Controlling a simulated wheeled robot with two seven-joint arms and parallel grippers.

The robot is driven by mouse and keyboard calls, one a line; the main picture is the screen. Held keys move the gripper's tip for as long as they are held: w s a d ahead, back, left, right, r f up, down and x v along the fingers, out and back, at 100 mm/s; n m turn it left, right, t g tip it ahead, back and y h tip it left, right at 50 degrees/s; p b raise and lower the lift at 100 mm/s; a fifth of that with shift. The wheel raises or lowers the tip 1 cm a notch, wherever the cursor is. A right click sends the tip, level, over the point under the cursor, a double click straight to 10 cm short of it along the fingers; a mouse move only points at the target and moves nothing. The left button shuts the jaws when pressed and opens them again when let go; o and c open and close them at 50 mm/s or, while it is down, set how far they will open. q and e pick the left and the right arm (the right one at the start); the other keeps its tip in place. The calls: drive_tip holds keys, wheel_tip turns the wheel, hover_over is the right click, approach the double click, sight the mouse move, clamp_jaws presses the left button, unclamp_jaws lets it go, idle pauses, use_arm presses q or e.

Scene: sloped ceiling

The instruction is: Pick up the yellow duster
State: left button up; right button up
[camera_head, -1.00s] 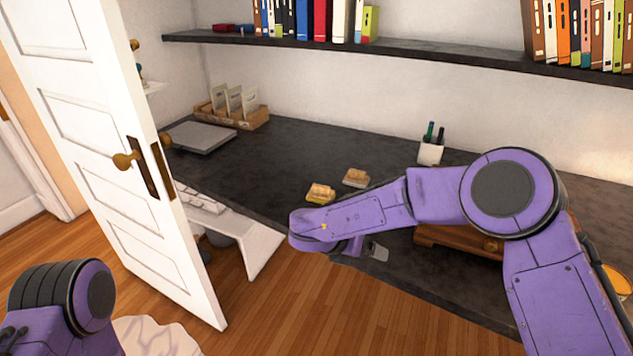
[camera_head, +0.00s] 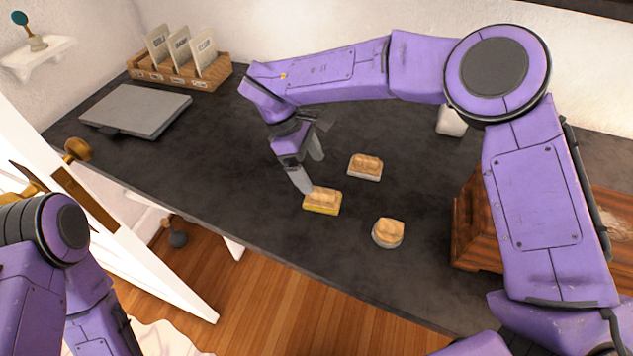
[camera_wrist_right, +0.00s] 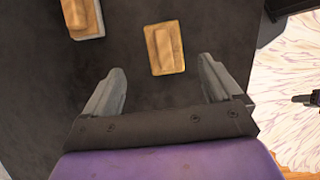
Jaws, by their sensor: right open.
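The yellow duster (camera_head: 322,203), a wooden-topped block with a yellow base, lies on the dark desk. It also shows in the right wrist view (camera_wrist_right: 165,48), just beyond the gap between the fingertips. My right gripper (camera_head: 311,173) is open and empty, pointing down at the duster's upper left; one fingertip appears close to its edge, and I cannot tell if they touch. The open fingers also show in the wrist view (camera_wrist_right: 162,66). My left arm is at the lower left; its gripper is not visible.
A duster with a pale base (camera_head: 365,167) lies behind the yellow one. A round one (camera_head: 388,233) lies to its right. A wooden box (camera_head: 480,220) stands further right. A grey laptop (camera_head: 135,110) and a card holder (camera_head: 180,72) are at the back left. The desk between is clear.

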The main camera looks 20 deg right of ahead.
sight(320, 188)
drive_tip(key=s+f, duration=0.1)
drive_tip(key=s+d+f, duration=0.1)
drive_tip(key=shift+s+d+f+p, duration=0.1)
drive_tip(key=shift+s+f+p, duration=0.2)
drive_tip(key=shift+s+p, duration=0.1)
drive_tip(key=f, duration=0.1)
drive_tip(key=f+p, duration=0.1)
drive_tip(key=f, duration=0.1)
drive_tip(key=w+d+f, duration=0.1)
drive_tip(key=f, duration=0.1)
drive_tip(key=shift+d+f, duration=0.1)
drive_tip(key=shift+f, duration=0.1)
drive_tip(key=shift+s+r, duration=0.1)
drive_tip(key=shift+s, duration=0.2)
use_arm(q)
drive_tip(key=r, duration=0.1)
drive_tip(key=s+r, duration=0.1)
drive_tip(key=shift+s+r, duration=0.2)
drive_tip(key=shift+r, duration=0.2)
use_arm(e)
drive_tip(key=shift+w, duration=0.1)
drive_tip(key=c, duration=1.2)
